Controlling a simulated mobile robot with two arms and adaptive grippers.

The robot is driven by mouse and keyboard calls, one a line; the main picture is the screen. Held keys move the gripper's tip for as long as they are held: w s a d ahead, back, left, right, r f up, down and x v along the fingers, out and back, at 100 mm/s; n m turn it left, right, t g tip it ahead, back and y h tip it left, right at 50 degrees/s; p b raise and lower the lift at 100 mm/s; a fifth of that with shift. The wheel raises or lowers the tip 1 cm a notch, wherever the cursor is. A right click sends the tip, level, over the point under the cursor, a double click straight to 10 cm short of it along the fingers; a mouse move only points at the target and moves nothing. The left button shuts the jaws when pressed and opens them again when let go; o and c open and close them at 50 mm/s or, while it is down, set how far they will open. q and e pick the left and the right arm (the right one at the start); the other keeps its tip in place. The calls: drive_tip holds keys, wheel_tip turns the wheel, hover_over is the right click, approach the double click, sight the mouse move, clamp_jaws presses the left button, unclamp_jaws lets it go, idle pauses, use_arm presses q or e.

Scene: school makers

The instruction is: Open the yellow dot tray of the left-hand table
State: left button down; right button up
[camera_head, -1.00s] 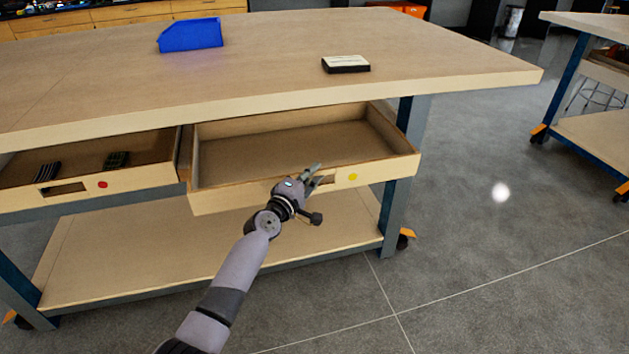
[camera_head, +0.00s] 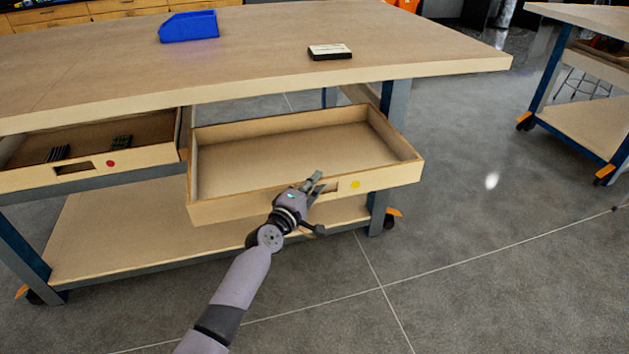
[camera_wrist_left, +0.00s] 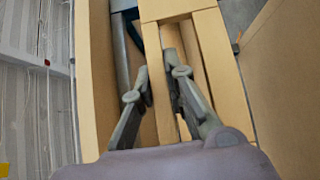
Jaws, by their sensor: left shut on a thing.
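The yellow dot tray (camera_head: 228,208) is a shallow, empty wooden drawer under the tabletop, pulled far out of the table. Its yellow dot (camera_head: 355,185) is on the front panel, right of the handle slot. My left gripper (camera_head: 314,188) is at that slot, shut on the tray's front panel. In the left wrist view, the fingers (camera_wrist_left: 157,88) straddle a strip of the wooden front (camera_wrist_left: 157,60), one on each side. My right gripper is not in view.
The left-hand table (camera_head: 270,45) carries a blue bin (camera_head: 189,26) and a small dark-and-white box (camera_head: 330,52). A red dot tray (camera_head: 140,158), partly open, holds small dark items. Another table (camera_head: 585,105) stands at right. Grey floor between is clear.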

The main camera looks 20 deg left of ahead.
use_arm(q)
drive_tip(key=c, duration=1.6)
unclamp_jaws()
drive_tip(key=s+a, duration=0.2)
drive_tip(key=s, duration=0.9)
drive_tip(key=shift+s+a, duration=0.2)
drive_tip(key=shift+s, duration=0.2)
